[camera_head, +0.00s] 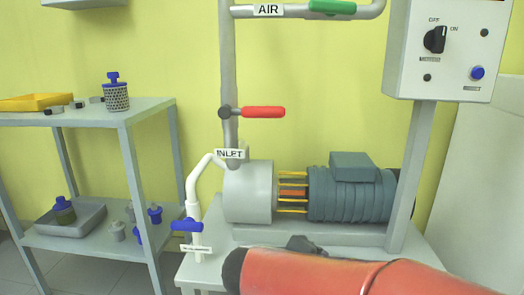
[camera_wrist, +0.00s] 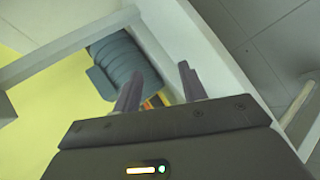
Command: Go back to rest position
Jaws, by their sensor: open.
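My gripper shows in the wrist view (camera_wrist: 159,88), with its two fingers apart and nothing between them. In the head view my orange-red arm stretches across the lower right, in front of the pump stand, and the gripper's fingertips cannot be made out there. The pump's blue-grey motor (camera_head: 351,192) lies behind and above the arm. The motor also shows in the wrist view (camera_wrist: 122,62), beyond the left finger, and the picture there is tilted.
A control box (camera_head: 447,50) with a black switch stands at upper right. A pipe with a red-handled valve (camera_head: 262,112) and a white pipe with a blue valve (camera_head: 186,225) rise left of the pump. A grey shelf (camera_head: 85,117) with a yellow tray (camera_head: 37,102) stands at left.

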